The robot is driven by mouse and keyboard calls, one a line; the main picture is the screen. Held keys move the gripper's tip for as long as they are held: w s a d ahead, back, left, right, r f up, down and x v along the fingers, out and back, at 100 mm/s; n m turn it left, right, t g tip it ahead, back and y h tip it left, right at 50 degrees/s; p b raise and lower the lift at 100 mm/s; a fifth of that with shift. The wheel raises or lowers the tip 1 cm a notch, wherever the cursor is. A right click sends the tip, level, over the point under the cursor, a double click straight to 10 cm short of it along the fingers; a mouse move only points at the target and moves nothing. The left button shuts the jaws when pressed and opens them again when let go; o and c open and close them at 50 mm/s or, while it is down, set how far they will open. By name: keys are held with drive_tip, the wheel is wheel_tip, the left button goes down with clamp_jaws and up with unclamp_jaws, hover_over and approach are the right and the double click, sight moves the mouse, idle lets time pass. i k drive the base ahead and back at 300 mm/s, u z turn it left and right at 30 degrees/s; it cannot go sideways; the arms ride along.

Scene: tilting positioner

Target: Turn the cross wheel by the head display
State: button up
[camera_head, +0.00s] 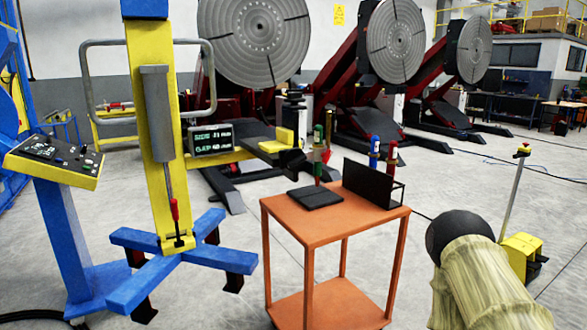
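The small dark display (210,138) with lit green-white text is at the left of centre, beside the yellow column (144,60). To its right is a dark and yellow head assembly (277,145), with a black upright part (292,112) at its top. I cannot make out a cross wheel clearly; parts overlap here and are small. My gripper does not show in this view, so its place relative to the display and its opening are hidden.
An orange cart (334,222) carries a black pad (315,197) and a dark rack (374,185). A blue cross-shaped foot (140,285) spreads below the column. A control panel (60,155) stands left. Large positioner discs (255,35) stand behind.

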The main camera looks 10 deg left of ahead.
sight(294, 160)
drive_tip(key=u, duration=0.65)
drive_tip(key=i, duration=0.9)
drive_tip(key=z, duration=0.15)
